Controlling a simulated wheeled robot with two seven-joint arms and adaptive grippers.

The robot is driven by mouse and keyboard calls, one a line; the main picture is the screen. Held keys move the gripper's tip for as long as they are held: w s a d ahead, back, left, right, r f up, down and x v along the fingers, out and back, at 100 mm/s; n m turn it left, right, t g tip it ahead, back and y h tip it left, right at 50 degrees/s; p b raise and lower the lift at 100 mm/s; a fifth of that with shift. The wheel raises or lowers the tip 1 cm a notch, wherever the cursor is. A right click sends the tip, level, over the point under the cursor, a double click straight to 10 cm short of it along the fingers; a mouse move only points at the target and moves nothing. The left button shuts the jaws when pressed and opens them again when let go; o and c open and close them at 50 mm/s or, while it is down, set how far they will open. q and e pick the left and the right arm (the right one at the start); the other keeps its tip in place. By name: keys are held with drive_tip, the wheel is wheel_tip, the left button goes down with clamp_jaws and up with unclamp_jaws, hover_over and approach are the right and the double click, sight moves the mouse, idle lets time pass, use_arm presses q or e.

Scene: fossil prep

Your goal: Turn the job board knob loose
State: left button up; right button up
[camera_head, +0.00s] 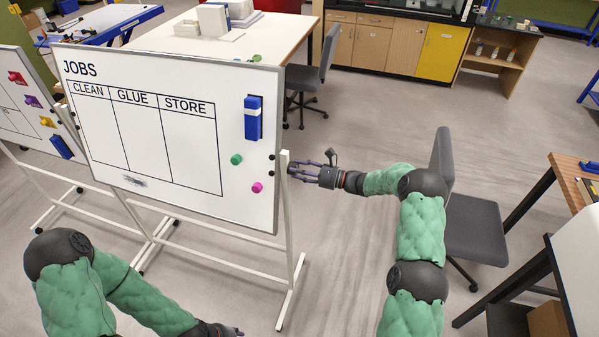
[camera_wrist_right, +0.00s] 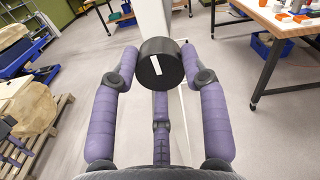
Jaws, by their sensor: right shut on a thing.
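The job board (camera_head: 150,165) is a white panel on a white frame, headed JOBS with columns CLEAN, GLUE and STORE. In the right wrist view the knob (camera_wrist_right: 161,64) is a round black disc with a white bar mark, tilted off vertical. My right gripper (camera_head: 300,169) is at the board's right edge, beside the white post (camera_head: 288,205). In the wrist view its purple fingers (camera_wrist_right: 160,68) are shut on the knob from both sides. My left gripper (camera_head: 228,331) is low at the bottom edge of the head view, mostly cut off, well below the board.
A blue eraser (camera_head: 253,118), a green magnet (camera_head: 236,159) and a pink magnet (camera_head: 257,187) are on the board. A grey chair (camera_head: 475,230) stands right of my right arm. A second board (camera_head: 30,105) stands at left. Open floor lies between the board and chair.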

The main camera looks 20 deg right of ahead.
drive_tip(key=shift+f+n+b, duration=0.1)
drive_tip(key=shift+n+b, duration=7.9)
drive_tip(key=shift+b, duration=7.1)
drive_tip(key=o, duration=1.1)
drive_tip(key=shift+o, duration=0.2)
drive_tip(key=shift+d, duration=0.1)
drive_tip(key=v, duration=1.2)
